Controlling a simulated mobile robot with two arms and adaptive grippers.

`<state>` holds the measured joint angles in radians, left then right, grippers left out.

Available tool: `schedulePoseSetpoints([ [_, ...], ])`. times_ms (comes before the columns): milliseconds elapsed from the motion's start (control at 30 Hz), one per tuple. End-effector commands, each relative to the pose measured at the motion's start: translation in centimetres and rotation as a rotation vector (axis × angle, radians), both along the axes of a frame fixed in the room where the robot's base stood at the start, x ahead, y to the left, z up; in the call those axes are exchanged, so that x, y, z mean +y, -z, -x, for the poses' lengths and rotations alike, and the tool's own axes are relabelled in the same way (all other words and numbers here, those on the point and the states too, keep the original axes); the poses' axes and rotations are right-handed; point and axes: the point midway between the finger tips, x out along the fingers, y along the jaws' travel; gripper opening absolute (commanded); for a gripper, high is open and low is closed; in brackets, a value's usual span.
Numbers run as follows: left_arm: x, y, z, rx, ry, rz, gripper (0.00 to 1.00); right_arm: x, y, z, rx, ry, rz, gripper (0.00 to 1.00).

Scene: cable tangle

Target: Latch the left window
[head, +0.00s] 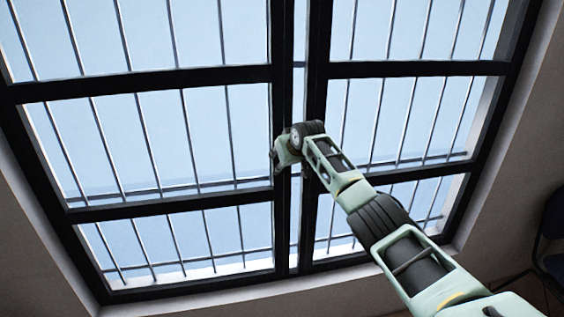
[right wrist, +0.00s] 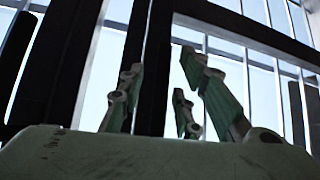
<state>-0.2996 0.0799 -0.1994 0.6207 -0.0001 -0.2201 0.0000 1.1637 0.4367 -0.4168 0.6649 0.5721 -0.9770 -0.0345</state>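The left window (head: 140,82) is a black-framed sash with glass panes and thin bars behind it. Its inner upright (head: 283,230) stands beside the right window's upright (head: 308,225), with a narrow bright strip between them. My right gripper (head: 281,153) is at the left window's inner upright, near the middle crossbar, partly hidden by my wrist. In the right wrist view its fingers (right wrist: 162,88) are spread apart, with a dark upright (right wrist: 155,70) showing behind and between them. I cannot tell whether they touch the frame. No latch or handle is distinct. My left gripper is not in view.
The right window (head: 415,110) fills the right side, with similar bars behind it. A pale sill (head: 200,296) runs below the windows. A dark chair (head: 552,235) stands at the right edge. The space before the left panes is clear.

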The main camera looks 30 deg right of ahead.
Motion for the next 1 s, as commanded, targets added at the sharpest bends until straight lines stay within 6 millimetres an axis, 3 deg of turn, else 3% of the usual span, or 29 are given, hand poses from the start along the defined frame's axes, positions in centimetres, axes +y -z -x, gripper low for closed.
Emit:
schedulePoseSetpoints([
  [367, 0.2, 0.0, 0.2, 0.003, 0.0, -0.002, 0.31, 0.1, -0.9, 0.8, -0.002, -0.001, -0.001, 0.31],
  [1000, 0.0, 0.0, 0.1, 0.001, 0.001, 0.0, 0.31, 0.7, -7.5, 7.5, -0.001, -0.001, -0.001, 0.31],
])
